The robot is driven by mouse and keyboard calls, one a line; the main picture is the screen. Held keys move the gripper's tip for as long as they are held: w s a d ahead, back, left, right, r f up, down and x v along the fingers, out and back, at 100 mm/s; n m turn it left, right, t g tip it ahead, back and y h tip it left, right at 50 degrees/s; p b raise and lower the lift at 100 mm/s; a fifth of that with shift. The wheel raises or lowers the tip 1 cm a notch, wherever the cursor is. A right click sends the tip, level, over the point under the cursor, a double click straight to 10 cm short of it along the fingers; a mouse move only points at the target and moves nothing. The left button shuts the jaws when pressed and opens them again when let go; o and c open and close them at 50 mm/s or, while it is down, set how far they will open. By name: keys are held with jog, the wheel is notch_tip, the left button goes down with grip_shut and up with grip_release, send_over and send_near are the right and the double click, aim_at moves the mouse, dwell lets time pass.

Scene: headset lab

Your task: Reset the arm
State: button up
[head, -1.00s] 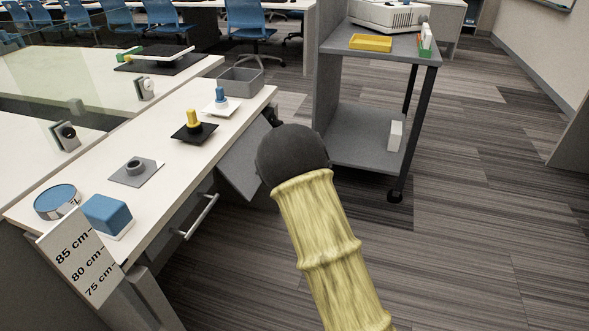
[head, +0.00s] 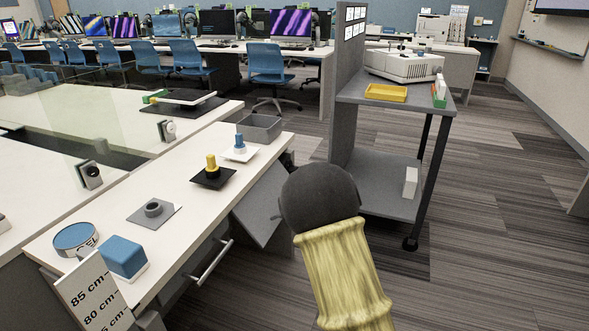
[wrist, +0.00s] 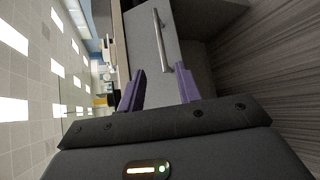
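In the wrist view, my gripper (wrist: 160,88) shows two purple fingers held wide apart with nothing between them. Beyond the fingers is the grey drawer front with a metal bar handle (wrist: 162,40). In the head view, my arm with its yellow sleeve and dark rounded end stands right of the white table (head: 190,170), over the floor. The fingers are hidden in the head view.
On the table are a blue block (head: 123,257), a round blue-topped tin (head: 75,238), a yellow peg (head: 211,165), a blue peg (head: 239,144) and a grey bin (head: 260,127). A drawer handle (head: 211,262) juts out. A grey cart (head: 392,190) stands behind my arm. Floor at right is clear.

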jog(key=s+d+m+g+h, duration=0.5)
jog(key=s+d+m, duration=0.2)
jog(key=s+m, duration=0.6)
jog(key=s+m+g, duration=0.6)
jog(key=s+m, duration=0.6)
jog(key=s, duration=0.6)
jog(key=w+p+v, duration=0.2)
jog(key=p+v, duration=1)
jog(key=w+d+r+p+v, duration=0.1)
jog(key=w+p+v, duration=0.2)
jog(key=p+v, duration=0.8)
jog(key=w+d+r+p+v, duration=0.1)
jog(key=w+p+v, duration=0.2)
jog(key=p+v, duration=0.9)
jog(key=shift+s+a+r+y+p, duration=0.2)
jog(key=shift+r+y+p, duration=0.2)
jog(key=shift+p, duration=0.6)
jog(key=shift+c, duration=0.4)
grip_shut()
jog(key=shift+w, duration=0.1)
